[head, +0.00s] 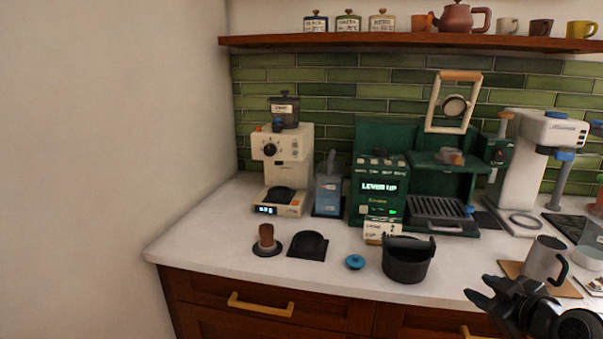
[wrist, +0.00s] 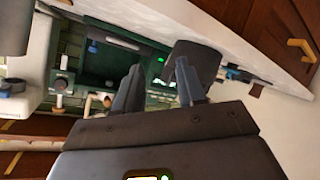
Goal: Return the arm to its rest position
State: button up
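My gripper (head: 478,289) is at the lower right of the head view, over the front edge of the counter. In the wrist view, its two grey fingers (wrist: 158,68) stand apart with nothing held between them. My dark forearm runs off the lower right corner of the head view. The steel mug (head: 541,261) stands on the counter just beyond and to the right of the gripper. The black knock bin (head: 407,263) stands to the left of the gripper, clear of it.
The white counter (head: 215,245) holds a green espresso machine (head: 380,188), a cream grinder (head: 283,160), a blue lid (head: 355,262) and a brown-handled tamper (head: 266,240). Drawers with brass handles (head: 260,305) are below. A wooden shelf (head: 400,43) runs above. The counter's left end is bare.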

jog(key=s+a+f+m, duration=0.2)
jog(key=s+a+f, duration=0.15)
jog(key=s, duration=0.45)
jog(key=s+a+f+m+h, duration=0.1)
jog(key=s+a+f, duration=0.2)
jog(key=s+a, duration=0.35)
jog(key=s+a+f+m, duration=0.2)
jog(key=s+f, duration=0.2)
jog(key=s, duration=0.5)
jog(key=s+a+r, duration=0.2)
jog(key=s+r, duration=0.1)
jog(key=s, duration=0.4)
jog(key=s+a+r+t, duration=0.1)
jog(key=s+r, duration=0.3)
jog(key=s, duration=0.4)
jog(key=s+a+r+m+y, duration=0.1)
jog(key=s+a+r, duration=0.1)
jog(key=s+r, duration=0.2)
jog(key=s, duration=0.3)
jog(key=shift+s+a+r+t, duration=0.2)
jog(key=shift+a+t, duration=0.1)
jog(key=shift+t, duration=0.1)
